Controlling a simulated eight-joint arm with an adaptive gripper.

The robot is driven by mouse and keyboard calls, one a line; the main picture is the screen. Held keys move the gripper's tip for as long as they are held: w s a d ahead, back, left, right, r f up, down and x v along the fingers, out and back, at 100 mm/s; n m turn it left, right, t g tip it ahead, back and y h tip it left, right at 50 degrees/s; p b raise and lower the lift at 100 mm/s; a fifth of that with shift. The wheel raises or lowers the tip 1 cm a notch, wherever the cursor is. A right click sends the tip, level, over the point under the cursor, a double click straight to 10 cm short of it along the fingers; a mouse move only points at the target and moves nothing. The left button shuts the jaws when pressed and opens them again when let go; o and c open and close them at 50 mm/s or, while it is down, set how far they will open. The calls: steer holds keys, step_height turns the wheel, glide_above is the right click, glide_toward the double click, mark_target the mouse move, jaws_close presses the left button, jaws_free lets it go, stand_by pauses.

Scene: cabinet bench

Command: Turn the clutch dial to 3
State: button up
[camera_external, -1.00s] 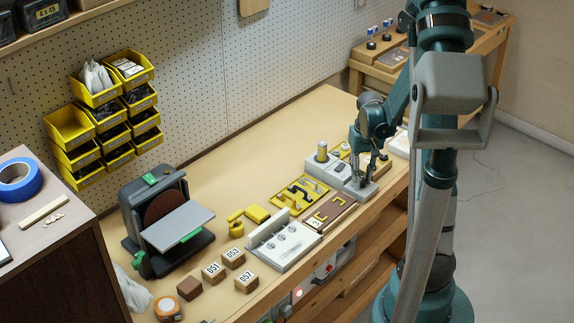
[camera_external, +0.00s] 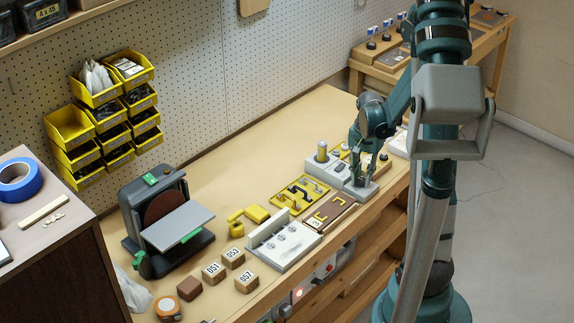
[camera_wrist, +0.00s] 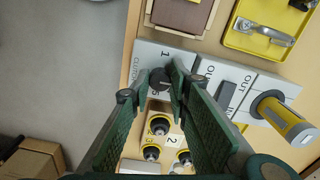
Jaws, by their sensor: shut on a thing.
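The clutch dial (camera_wrist: 160,80) is a small dark round knob on a light grey panel (camera_wrist: 148,50). In the wrist view a "1" is printed beside it, and part of the word "CLUTCH" shows along the panel's edge. My gripper (camera_wrist: 153,84) is shut on the dial, with a green finger on either side of it. The dial's pointer and most of its scale are hidden, so its setting cannot be read. In the external view my gripper (camera_external: 364,178) reaches down to the panel near the bench's front edge, hiding the dial.
A grey-and-yellow upright cylinder (camera_wrist: 284,118) stands close by on blocks marked "OUT". Black-and-yellow knobs (camera_wrist: 158,126) on a wooden block lie on the other side. A yellow tray (camera_wrist: 262,25) and a brown board (camera_wrist: 185,12) are near. The bench's back (camera_external: 270,130) is clear.

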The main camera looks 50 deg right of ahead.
mark_target(362, 180)
stand_by(0.4)
steer(key=o, duration=0.9)
steer(key=shift+r, duration=0.2)
step_height(362, 180, up, 12)
steer(key=shift+f, duration=0.15)
stand_by(0.3)
stand_by(0.6)
